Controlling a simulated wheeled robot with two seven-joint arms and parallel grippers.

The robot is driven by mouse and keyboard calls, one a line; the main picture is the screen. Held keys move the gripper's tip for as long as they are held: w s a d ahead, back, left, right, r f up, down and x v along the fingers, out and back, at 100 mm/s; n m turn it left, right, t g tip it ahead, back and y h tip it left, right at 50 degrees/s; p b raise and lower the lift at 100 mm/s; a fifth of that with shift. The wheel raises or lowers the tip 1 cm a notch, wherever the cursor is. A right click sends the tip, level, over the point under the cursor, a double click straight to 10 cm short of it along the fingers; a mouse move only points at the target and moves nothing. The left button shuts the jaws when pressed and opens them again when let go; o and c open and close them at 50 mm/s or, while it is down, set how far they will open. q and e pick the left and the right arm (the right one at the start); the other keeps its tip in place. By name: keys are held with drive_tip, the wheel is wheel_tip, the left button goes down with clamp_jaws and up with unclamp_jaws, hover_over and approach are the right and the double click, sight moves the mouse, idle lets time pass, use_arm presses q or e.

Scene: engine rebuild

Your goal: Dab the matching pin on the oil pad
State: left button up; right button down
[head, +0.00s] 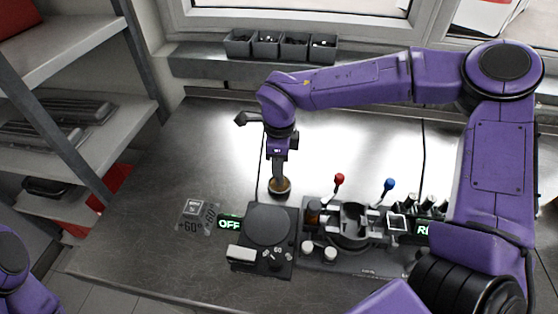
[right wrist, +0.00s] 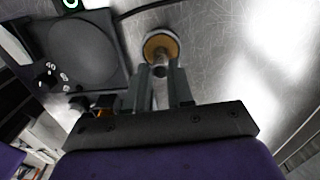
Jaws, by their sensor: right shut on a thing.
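My right gripper (head: 279,178) points down over the round oil pad (head: 284,187), a small dish with an amber rim on the steel bench behind the hot plate. In the right wrist view the gripper (right wrist: 160,77) is shut on a short grey pin (right wrist: 159,71). The pin's end lies at the near edge of the oil pad (right wrist: 160,42) in that picture; I cannot tell whether they touch. In the head view the fingers cover part of the pad and the pin is hidden. My left gripper is out of view.
A hot plate (head: 268,225) with a green OFF sign (head: 229,222) stands in front of the pad. To its right is a fixture (head: 352,225) with red and blue levers. Small bins (head: 266,46) line the back; the left bench is clear.

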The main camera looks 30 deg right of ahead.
drive_tip(key=shift+f, duration=0.6)
idle(0.7)
wheel_tip(320, 180, up, 7)
drive_tip(key=p, duration=0.7)
drive_tip(key=shift+r, duration=0.15)
idle(0.5)
